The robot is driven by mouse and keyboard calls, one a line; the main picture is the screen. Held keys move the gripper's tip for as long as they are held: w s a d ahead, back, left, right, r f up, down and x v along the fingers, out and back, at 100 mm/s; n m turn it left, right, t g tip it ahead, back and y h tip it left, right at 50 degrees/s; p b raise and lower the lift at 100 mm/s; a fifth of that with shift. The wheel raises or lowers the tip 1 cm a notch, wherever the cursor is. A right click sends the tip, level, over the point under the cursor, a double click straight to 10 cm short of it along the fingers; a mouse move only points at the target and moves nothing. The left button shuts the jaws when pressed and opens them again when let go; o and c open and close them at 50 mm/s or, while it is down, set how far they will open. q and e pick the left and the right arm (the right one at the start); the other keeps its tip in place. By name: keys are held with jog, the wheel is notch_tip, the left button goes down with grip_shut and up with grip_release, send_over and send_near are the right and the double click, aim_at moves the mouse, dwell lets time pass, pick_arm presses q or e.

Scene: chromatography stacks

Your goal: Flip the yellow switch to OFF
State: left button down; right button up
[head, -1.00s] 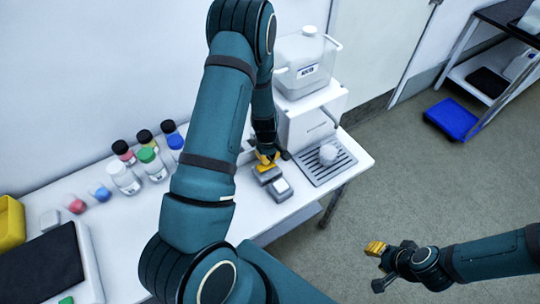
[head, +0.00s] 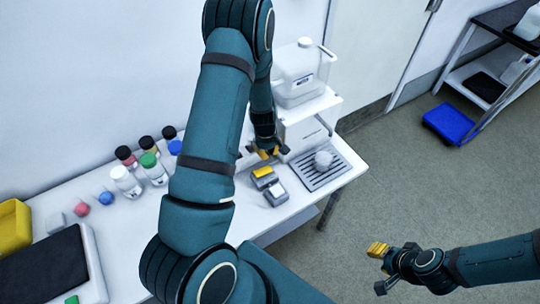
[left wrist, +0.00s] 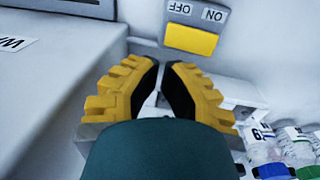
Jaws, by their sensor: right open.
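The yellow switch (head: 263,172) is a yellow rocker on a grey base on the white table. In the left wrist view the yellow rocker (left wrist: 191,39) lies ahead of the fingertips, with OFF and ON labels upside down beside it. I cannot tell which way it is set. My left gripper (head: 269,153) is just behind the switch and appears apart from it. Its fingers (left wrist: 162,68) are close together with a narrow gap and nothing visible between them. My right gripper (head: 377,250) is open and empty over the floor, away from the table.
A second grey switch box (head: 275,194) stands in front of the yellow one. A white machine (head: 307,130) carrying a jug (head: 297,75) and a grated tray (head: 318,172) stand to the right. Several capped bottles (head: 127,182) stand left of my left arm.

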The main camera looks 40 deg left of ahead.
pick_arm(q)
notch_tip(320, 180, up, 9)
jog(key=w, duration=0.1)
jog(key=shift+w+d+p, duration=0.3)
jog(key=shift+p, duration=0.05)
dwell(0.3)
jog(key=s+d+f+m, duration=0.1)
jog(key=s+d+f, duration=0.1)
jog(key=s+f, duration=0.1)
jog(key=s+d+f+m, duration=0.2)
jog(key=s+d+f, duration=0.1)
jog(key=f, duration=0.1)
jog(key=s+d+f+m+g, duration=0.1)
jog(key=s+d+f, duration=0.2)
jog(key=shift+d+f+m+h, duration=0.25)
jog(key=shift+m+h, duration=0.15)
jog(key=s+d+f+m+h, duration=0.3)
jog(key=s+d+m, duration=0.2)
jog(key=s+d, duration=0.7)
jog(key=w+d+f+m+t+b, duration=0.2)
jog(key=w+d+b, duration=0.1)
jog(key=w+b, duration=0.5)
jog(key=shift+f, duration=0.35)
